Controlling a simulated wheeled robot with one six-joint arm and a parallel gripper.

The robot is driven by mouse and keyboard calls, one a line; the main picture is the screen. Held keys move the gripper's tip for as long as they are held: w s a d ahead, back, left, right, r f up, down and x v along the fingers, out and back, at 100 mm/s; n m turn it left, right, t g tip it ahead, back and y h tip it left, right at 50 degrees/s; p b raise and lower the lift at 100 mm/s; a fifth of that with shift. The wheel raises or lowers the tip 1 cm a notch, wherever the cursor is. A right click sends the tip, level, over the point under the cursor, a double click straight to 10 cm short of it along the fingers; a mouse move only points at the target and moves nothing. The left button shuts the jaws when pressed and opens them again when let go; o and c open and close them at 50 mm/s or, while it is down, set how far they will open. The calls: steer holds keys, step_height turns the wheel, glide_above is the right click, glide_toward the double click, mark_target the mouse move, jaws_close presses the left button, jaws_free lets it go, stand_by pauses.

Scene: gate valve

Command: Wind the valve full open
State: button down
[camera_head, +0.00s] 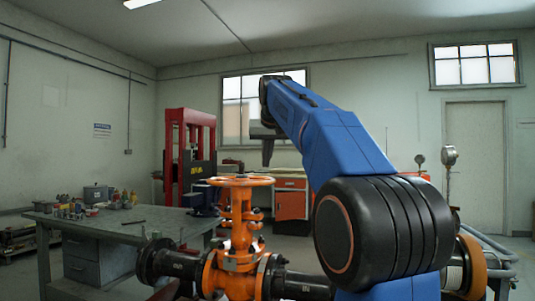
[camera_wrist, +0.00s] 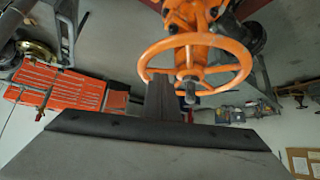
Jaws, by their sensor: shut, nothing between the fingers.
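The orange gate valve (camera_head: 238,250) stands upright in a dark pipe run, with a round orange handwheel (camera_head: 240,181) lying flat on top. In the wrist view the handwheel (camera_wrist: 246,70) shows its open rim, hub and threaded stem end. My gripper (camera_head: 267,163) points down, its tips above and right of the wheel's right edge in the head view. In the wrist view my shut fingers (camera_wrist: 160,82) overlap the near part of the rim and hide some of it. I cannot tell whether they touch it. Nothing is between the fingers.
A grey workbench (camera_head: 120,222) with small tools and bottles stands at the left. A red press frame (camera_head: 172,150) and an orange-fronted cabinet (camera_head: 291,200) stand behind the valve. Pipe flanges (camera_head: 152,258) flank the valve. Open air surrounds the handwheel.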

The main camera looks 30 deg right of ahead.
steer(key=w+r+x, duration=0.1)
steer(key=x, duration=0.7)
steer(key=shift+w+d+f, duration=0.25)
steer(key=shift+d+f, duration=0.05)
steer(key=shift+w+d, duration=0.5)
steer(key=shift+w, duration=0.1)
